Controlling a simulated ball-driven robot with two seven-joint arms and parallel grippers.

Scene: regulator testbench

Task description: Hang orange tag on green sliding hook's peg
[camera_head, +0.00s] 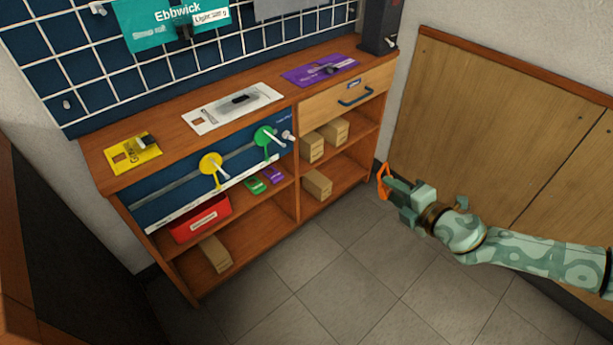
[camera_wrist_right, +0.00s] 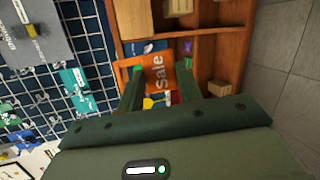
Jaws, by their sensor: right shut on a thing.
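The orange tag (camera_head: 383,181) is held at the tip of my right gripper (camera_head: 391,186), right of the shelf unit and well apart from it. In the right wrist view the tag, lettered "Sale" (camera_wrist_right: 157,76), sits between the two fingers. The green sliding hook (camera_head: 264,136) is on the rail along the unit's blue front panel, with a pale peg (camera_head: 277,141) sticking out. A yellow sliding hook (camera_head: 209,163) with its own pale peg is further left on the same rail. My left gripper is not in view.
The wooden unit (camera_head: 298,187) has several boxes, a red bin (camera_head: 201,218) and small green and purple tags on its shelves. Cards lie on its top. A drawer (camera_head: 349,94) sits right of the rail. Clear tiled floor (camera_head: 345,265) lies before it; a wooden panel (camera_head: 500,130) stands at right.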

